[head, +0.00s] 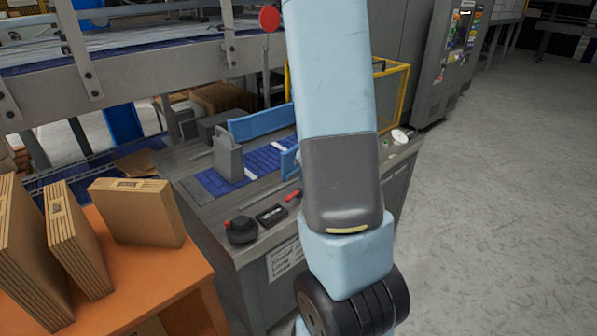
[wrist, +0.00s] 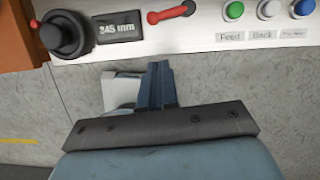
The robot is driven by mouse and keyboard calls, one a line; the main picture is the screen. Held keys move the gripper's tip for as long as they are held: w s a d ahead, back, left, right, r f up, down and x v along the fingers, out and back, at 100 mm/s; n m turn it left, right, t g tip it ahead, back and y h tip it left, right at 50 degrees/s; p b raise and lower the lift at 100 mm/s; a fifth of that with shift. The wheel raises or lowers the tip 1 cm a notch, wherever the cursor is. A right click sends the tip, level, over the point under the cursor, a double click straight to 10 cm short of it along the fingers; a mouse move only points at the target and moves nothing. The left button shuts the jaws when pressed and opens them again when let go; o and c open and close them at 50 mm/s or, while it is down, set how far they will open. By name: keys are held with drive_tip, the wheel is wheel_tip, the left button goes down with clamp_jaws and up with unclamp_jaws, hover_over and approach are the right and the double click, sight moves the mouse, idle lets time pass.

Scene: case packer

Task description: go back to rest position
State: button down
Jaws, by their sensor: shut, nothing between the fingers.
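My arm, light blue and grey, rises through the middle of the head view in front of the case packer (head: 225,262). The gripper itself is hidden in that view. In the wrist view my gripper (wrist: 160,68) points at the front edge of the machine's panel. Its dark fingers are together and hold nothing. The fingertips lie in the picture just below the panel; I cannot tell whether they touch it.
The panel carries a black knob (wrist: 62,35), a 245 mm display (wrist: 117,27), a red lever (wrist: 167,15) and several coloured buttons, one green (wrist: 233,10). An orange table (head: 150,275) with flat cartons (head: 138,212) stands left. The floor (head: 500,190) at right is clear.

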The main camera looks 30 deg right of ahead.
drive_tip(key=s+a+r+n+t+y, duration=0.1)
drive_tip(key=s+a+r+n, duration=0.1)
drive_tip(key=a+r+n, duration=0.55)
drive_tip(key=s+a+r+n+y, duration=0.1)
drive_tip(key=s+a+r+n, duration=0.1)
drive_tip(key=a+r+n, duration=0.5)
drive_tip(key=s+a+r+n+h, duration=0.1)
drive_tip(key=s+a+r+n, duration=0.1)
drive_tip(key=s+r+n, duration=0.4)
drive_tip(key=s+a+r+n+t+h, duration=0.1)
drive_tip(key=s+a+r+n, duration=0.2)
drive_tip(key=n, duration=1)
drive_tip(key=s+r, duration=0.3)
drive_tip(key=s, duration=0.2)
drive_tip(key=shift+a+h, duration=0.25)
drive_tip(key=shift+h, duration=0.15)
